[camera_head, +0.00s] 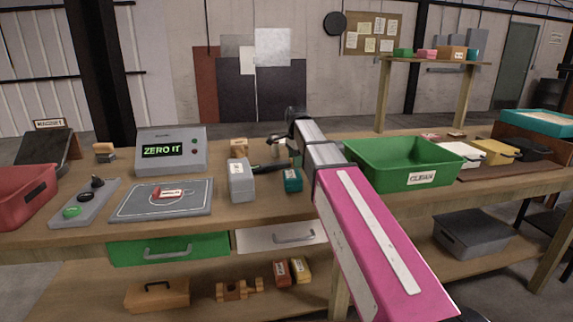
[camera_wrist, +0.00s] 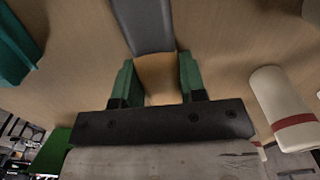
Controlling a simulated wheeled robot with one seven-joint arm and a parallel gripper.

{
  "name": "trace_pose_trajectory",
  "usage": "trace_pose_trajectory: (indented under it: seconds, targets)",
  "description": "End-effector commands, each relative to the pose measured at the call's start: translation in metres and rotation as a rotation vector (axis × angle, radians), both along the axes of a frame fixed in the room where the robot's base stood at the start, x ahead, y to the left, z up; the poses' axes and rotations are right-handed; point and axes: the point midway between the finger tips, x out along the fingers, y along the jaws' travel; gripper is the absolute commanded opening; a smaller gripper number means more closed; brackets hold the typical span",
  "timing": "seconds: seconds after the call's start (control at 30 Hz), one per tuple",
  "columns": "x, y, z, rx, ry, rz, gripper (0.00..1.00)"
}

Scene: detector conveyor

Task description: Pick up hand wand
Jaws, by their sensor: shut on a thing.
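In the wrist view my gripper (camera_wrist: 157,68) has its two green fingers closed on a tan part between them. A dark grey piece (camera_wrist: 145,25) runs on from that part to the top edge; together they appear to be the hand wand. In the head view a dark, slim shape (camera_head: 267,168) lies low over the bench beside the grey box, near my arm's far end. I cannot tell whether it is wand or gripper. My pink and grey arm hides much of this spot. Whether the wand touches the bench is unclear.
The green CLEAN bin (camera_head: 402,176) is to the right. A display unit (camera_head: 171,151) and grey pad (camera_head: 140,207) are left.

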Motion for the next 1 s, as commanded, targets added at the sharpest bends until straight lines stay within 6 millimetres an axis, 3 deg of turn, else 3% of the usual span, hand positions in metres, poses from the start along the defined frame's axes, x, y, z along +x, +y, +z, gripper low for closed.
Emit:
trace_pose_trajectory:
  seconds: [0.17,0.6,1.0]
  targets:
    - [0.001,0.000,0.015,0.000,-0.001,0.000,0.04]
    - [0.001,0.000,0.086,0.001,-0.002,0.000,0.04]
    - [0.000,0.000,0.100,0.000,0.000,0.000,0.04]
